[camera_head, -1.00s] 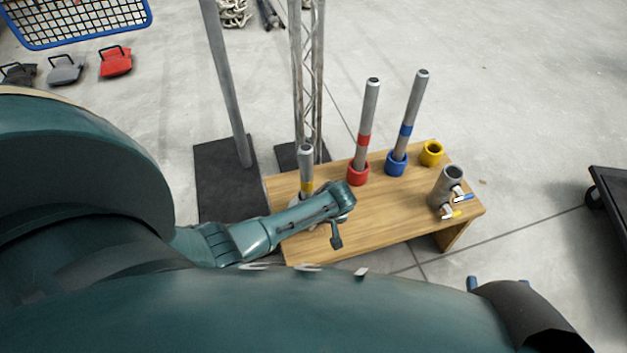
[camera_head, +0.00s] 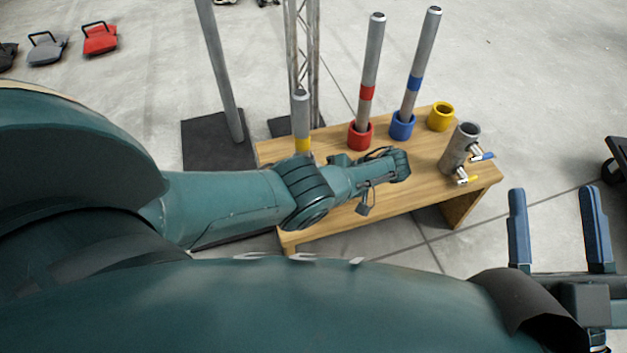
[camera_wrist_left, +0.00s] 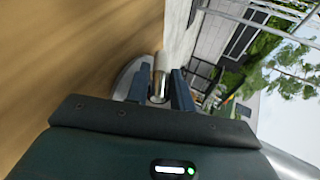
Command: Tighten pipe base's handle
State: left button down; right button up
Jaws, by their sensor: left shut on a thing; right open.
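My left gripper (camera_wrist_left: 160,92) has its two fingers on either side of a short shiny metal piece (camera_wrist_left: 160,86), shut on it. A grey rounded base (camera_wrist_left: 135,72) is beside that piece, on the wood. This metal piece looks like the base's handle. In the head view my left arm hides the left fingers and the foot of the yellow-banded pipe (camera_head: 301,125). My right gripper (camera_head: 553,193) is open and empty, in front of the table's right end.
The wooden table (camera_head: 425,195) also carries a red-banded pipe in a red cup (camera_head: 360,136), a blue-banded pipe in a blue cup (camera_head: 402,126) and an empty yellow cup (camera_head: 440,117). A grey pole (camera_head: 220,75) stands behind.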

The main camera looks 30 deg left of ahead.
pick_arm(q)
jog(key=shift+a+f+y+b, duration=0.15)
jog(key=shift+y+b, duration=0.25)
jog(key=shift+b, duration=0.45)
jog(key=shift+g, duration=0.3)
pick_arm(e)
jog(key=shift+s+d+r+n+y, duration=0.1)
jog(key=shift+r+n+y, duration=0.85)
jog(key=shift+n+y, duration=0.1)
jog(key=shift+s+d+r+n+y, duration=0.1)
jog(key=shift+r+n+y, duration=0.85)
jog(key=shift+n, duration=0.1)
pick_arm(q)
jog(key=c, duration=1.3)
grip_release()
pick_arm(e)
jog(key=shift+w, duration=0.1)
